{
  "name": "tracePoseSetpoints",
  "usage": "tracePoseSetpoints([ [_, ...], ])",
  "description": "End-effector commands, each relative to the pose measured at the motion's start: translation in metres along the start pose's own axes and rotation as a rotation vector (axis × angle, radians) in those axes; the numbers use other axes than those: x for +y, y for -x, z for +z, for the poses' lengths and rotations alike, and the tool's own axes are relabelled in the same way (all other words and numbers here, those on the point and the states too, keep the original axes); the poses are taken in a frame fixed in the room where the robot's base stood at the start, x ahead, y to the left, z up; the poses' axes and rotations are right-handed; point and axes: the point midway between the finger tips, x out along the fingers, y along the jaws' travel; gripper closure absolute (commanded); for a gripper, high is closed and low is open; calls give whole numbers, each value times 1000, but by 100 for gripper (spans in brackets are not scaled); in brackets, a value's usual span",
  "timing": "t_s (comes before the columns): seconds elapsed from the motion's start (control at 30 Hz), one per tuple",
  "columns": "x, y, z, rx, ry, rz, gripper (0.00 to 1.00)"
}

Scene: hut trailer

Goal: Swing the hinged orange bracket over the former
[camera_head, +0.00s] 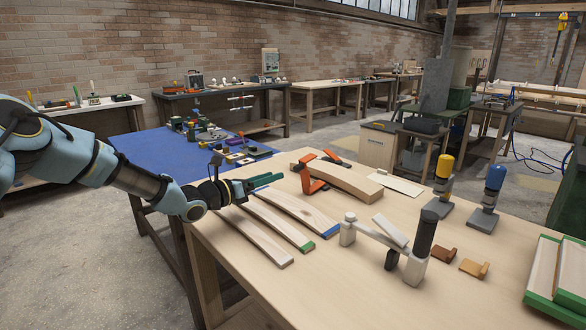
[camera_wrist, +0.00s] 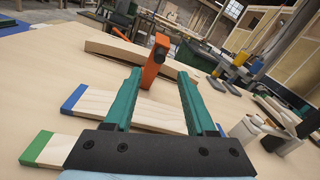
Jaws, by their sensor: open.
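The hinged orange bracket (camera_head: 316,185) stands at the near side of the curved wooden former (camera_head: 352,182), swung out from it. In the wrist view the bracket (camera_wrist: 153,66) rises upright, with a dark piece near its top, just beyond and between my fingertips. The former (camera_wrist: 112,50) lies behind it. A second orange piece (camera_head: 334,157) shows at the former's far side. My gripper (camera_head: 279,179) has green fingers and is left of the bracket, above the wooden strips. In the wrist view my gripper (camera_wrist: 163,75) is open with nothing visibly held.
Thin curved wooden strips with a blue end (camera_head: 325,233) and a green end (camera_head: 306,247) lie beneath and in front of my gripper. A grey-white stand with a black post (camera_head: 423,240) is to the right. Yellow (camera_head: 443,168) and blue (camera_head: 493,180) handled tools stand behind it.

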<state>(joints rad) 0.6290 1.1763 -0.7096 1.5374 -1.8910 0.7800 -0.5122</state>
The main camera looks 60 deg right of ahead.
Motion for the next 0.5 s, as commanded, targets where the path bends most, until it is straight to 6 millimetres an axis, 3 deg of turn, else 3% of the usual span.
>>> tracePoseSetpoints([
  [0.3,-2,-61,1,3,-5,-2,44],
  [0.5,-1,-84,0,3,-4,-2,44],
])
